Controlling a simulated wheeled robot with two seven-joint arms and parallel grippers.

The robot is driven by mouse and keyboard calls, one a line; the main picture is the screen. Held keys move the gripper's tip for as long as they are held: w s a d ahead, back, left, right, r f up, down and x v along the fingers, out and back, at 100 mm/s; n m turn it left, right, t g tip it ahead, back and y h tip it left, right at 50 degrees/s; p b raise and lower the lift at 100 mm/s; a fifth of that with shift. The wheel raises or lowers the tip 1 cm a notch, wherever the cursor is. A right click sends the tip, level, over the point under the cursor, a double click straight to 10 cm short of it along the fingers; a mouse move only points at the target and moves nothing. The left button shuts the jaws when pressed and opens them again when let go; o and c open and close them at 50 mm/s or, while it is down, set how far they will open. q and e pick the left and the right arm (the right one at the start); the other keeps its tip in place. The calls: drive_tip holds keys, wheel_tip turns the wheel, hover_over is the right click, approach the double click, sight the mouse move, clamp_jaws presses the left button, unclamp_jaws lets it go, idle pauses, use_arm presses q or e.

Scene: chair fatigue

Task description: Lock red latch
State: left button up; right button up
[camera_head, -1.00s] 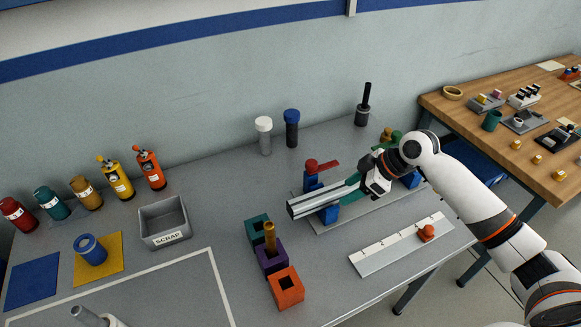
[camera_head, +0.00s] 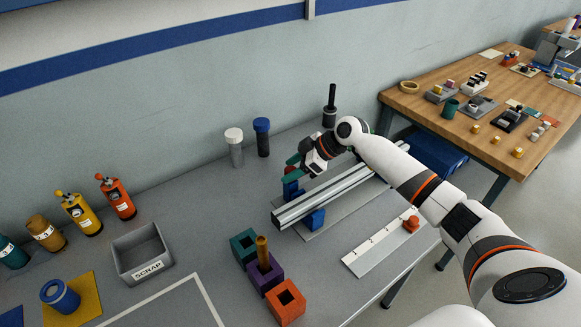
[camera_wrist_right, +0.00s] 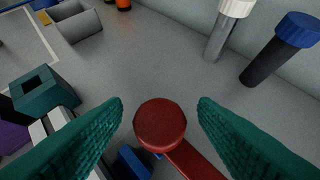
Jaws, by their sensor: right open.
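The red latch (camera_head: 290,171) sits on a blue post (camera_head: 291,188) behind the near end of a silver rail (camera_head: 335,190). In the head view it is mostly hidden by my right gripper (camera_head: 291,168). In the right wrist view the latch shows a round red knob (camera_wrist_right: 160,124) with a flat red lever running to the lower right. My right gripper's green fingers (camera_wrist_right: 160,108) are open, one on each side of the knob, with visible gaps. Contact with the lever cannot be told. My left gripper is not in view.
Another blue block (camera_head: 314,220) supports the rail's front side. Teal, purple and orange blocks (camera_head: 286,302) stand to the left. A white-capped cylinder (camera_head: 234,147) and a blue-capped one (camera_head: 262,137) stand behind. A white numbered strip (camera_head: 375,243) lies in front. The grey scrap bin (camera_head: 140,255) is further left.

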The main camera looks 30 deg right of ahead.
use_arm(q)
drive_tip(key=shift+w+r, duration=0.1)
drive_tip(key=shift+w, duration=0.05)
use_arm(e)
drive_tip(key=shift+w+a+f, duration=0.2)
drive_tip(key=shift+a+f, duration=0.05)
drive_tip(key=shift+f, duration=0.1)
drive_tip(key=shift+c, duration=0.3)
drive_tip(key=c, duration=0.3)
clamp_jaws()
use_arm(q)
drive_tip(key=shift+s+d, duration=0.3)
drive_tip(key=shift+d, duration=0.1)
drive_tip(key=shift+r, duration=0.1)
use_arm(e)
drive_tip(key=shift+a+r, duration=0.1)
